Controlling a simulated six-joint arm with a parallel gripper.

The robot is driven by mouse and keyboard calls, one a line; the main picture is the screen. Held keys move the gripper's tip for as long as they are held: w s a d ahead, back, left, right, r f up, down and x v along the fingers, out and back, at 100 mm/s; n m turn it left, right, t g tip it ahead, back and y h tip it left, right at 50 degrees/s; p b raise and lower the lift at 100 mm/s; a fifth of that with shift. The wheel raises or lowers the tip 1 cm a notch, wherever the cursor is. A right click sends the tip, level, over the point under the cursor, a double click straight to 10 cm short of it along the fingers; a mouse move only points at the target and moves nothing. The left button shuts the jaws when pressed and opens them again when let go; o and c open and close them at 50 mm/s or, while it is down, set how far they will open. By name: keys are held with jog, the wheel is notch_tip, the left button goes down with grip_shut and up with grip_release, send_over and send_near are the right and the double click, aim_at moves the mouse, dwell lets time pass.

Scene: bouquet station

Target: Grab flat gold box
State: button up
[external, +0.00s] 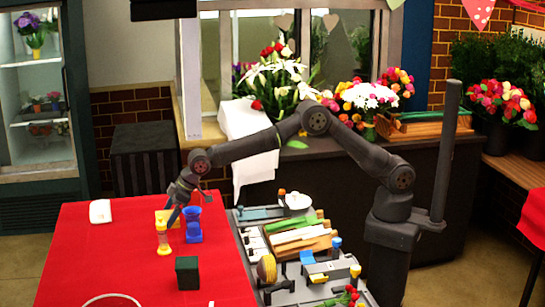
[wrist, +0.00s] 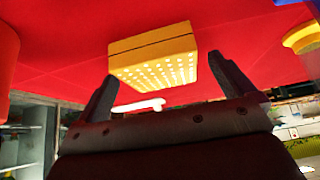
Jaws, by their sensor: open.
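The flat gold box (external: 162,215) lies on the red table, partly behind my gripper and the things near it in the external view. In the wrist view the gold box (wrist: 153,48) shows a dotted pale face and a dark seam, and it sits ahead of the fingertips, between them in the picture. My gripper (external: 178,205) points down over the table close to the box. Its fingers (wrist: 163,72) are spread apart with nothing held between them. Whether a finger touches the box cannot be told.
A dark green block (external: 187,273) is nearer the front, and a white object (external: 100,211) lies to the left. The tool-filled grey tray (external: 240,228) is on the right.

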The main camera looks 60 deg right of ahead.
jog(key=shift+w+a+f, duration=0.15)
jog(key=shift+f, duration=0.1)
jog(key=shift+c, duration=0.2)
jog(key=c, duration=1.1)
jog(key=shift+r, duration=0.1)
